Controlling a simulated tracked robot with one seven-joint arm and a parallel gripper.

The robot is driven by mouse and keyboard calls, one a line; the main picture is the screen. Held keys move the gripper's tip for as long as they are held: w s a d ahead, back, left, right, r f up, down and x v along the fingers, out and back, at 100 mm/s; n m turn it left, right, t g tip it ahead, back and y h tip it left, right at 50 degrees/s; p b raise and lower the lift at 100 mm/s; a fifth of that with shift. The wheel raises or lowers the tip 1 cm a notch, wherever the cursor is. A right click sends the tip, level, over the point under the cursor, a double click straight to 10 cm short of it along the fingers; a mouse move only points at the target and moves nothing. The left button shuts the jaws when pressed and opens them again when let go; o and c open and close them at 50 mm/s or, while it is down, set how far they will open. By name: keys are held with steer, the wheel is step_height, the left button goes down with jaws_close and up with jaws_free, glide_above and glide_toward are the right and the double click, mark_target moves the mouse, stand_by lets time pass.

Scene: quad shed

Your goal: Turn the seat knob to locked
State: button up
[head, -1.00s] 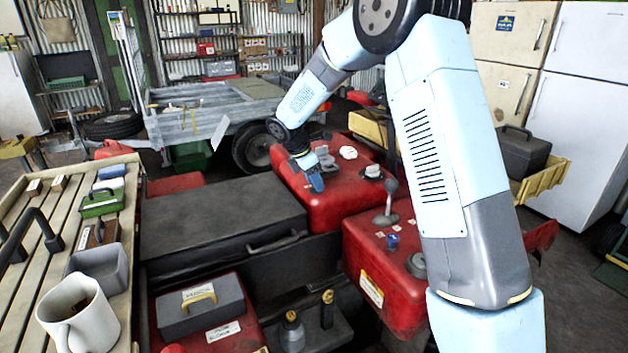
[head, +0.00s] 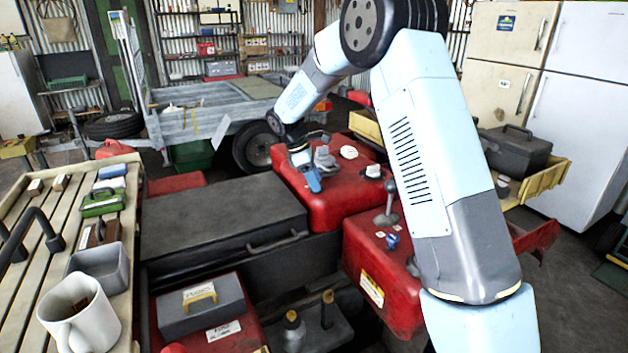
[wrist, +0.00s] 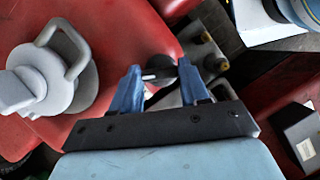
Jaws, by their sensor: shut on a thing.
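My gripper (head: 314,184) is at the near edge of a red seat-like block (head: 335,207) and points down at it. In the wrist view its two blue fingers (wrist: 159,75) close on a small dark round knob (wrist: 165,66) with a pale bar across it. I take this for the seat knob; its lettering and locked mark cannot be read. In the head view the fingers hide it. A grey fitting with a loop handle (wrist: 38,85) stands on the red surface to the left in the wrist view, apart from the fingers.
Pale caps (head: 348,152) stand on the red block behind my gripper. A lever (head: 387,212) and a blue knob (head: 392,240) are on the red body to the right. A black case (head: 222,222) lies left of the block, and a slatted bench (head: 40,215) stands further left.

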steer(key=m, duration=0.2)
steer(key=m+g, duration=0.1)
steer(key=m, duration=0.1)
steer(key=m+g+y, duration=0.1)
steer(key=m, duration=0.1)
steer(key=shift+w+r, duration=0.1)
steer(key=shift+w, duration=0.15)
steer(key=m+y, duration=0.1)
steer(key=m, duration=0.2)
steer(key=m+g, duration=0.1)
steer(key=m, duration=0.1)
steer(key=shift+w+m+y, duration=0.1)
steer(key=shift+m+y, duration=0.3)
steer(key=shift+d, duration=0.1)
steer(key=o, duration=1.1)
steer(key=shift+c, duration=0.2)
steer(key=v, duration=1.3)
steer(key=shift+w+g, duration=0.3)
steer(key=shift+w, duration=0.15)
steer(key=shift+r, duration=0.15)
